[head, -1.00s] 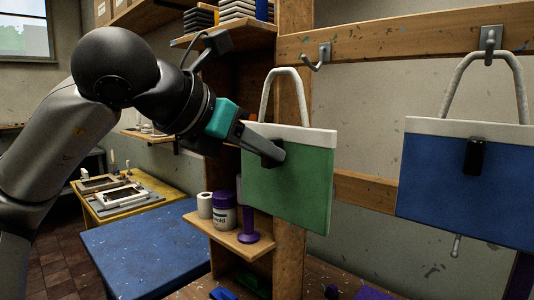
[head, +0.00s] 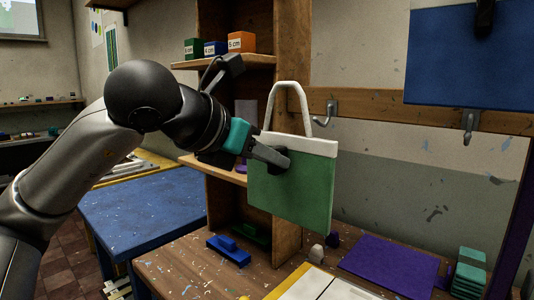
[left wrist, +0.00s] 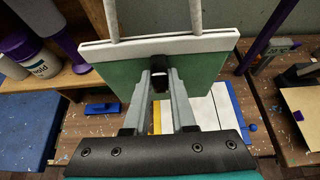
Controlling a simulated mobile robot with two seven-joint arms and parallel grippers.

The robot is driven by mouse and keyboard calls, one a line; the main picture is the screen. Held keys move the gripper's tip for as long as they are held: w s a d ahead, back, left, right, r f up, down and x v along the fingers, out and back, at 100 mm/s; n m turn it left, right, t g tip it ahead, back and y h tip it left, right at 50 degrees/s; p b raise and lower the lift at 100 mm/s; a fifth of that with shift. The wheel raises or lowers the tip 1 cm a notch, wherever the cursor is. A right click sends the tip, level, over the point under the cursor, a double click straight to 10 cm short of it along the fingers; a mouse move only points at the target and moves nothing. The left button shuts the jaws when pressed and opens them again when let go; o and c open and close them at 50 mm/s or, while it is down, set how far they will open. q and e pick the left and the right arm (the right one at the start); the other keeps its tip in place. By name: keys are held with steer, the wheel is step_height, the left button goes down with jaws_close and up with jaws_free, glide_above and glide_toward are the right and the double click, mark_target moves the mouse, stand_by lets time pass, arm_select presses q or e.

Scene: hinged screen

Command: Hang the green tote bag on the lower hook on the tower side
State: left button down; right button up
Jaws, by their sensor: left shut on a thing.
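The green tote bag (head: 300,195) has a white top band and a stiff white handle loop (head: 290,86). It hangs upright in the air, slightly tilted. My left gripper (head: 284,160) is shut on the dark tab on its front, just below the band. In the left wrist view the fingers (left wrist: 160,82) close on this tab, with green cloth (left wrist: 112,72) behind. The lower hook on the tower side (head: 327,110) is on the lower rail, just right of the handle in the head view. The loop appears apart from it; depth is hard to tell. My right gripper is out of view.
A blue bag (head: 455,55) hangs at upper right, above another lower hook (head: 469,124). The wooden tower (head: 293,60) stands left of the hook, close behind the green bag. Below, the bench holds a purple sheet (head: 390,264) and a teal stack (head: 469,270).

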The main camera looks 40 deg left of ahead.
mark_target(291, 174)
arm_select(q)
steer(key=shift+w+f, duration=0.1)
steer(key=shift+f, duration=0.1)
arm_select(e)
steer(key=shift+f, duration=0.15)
arm_select(q)
steer(key=shift+f+x, duration=0.15)
steer(key=shift+x, duration=1)
steer(key=shift+f+x, duration=0.2)
steer(key=shift+x, duration=0.95)
steer(key=shift+w+d+f, duration=0.1)
steer(key=shift+w+f, duration=0.45)
steer(key=shift+w, duration=0.05)
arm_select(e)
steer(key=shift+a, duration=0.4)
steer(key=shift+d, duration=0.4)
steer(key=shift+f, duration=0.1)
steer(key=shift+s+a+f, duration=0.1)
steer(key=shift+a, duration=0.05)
arm_select(q)
steer(key=shift+w, duration=0.1)
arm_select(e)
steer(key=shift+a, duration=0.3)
arm_select(q)
steer(key=shift+w, duration=0.1)
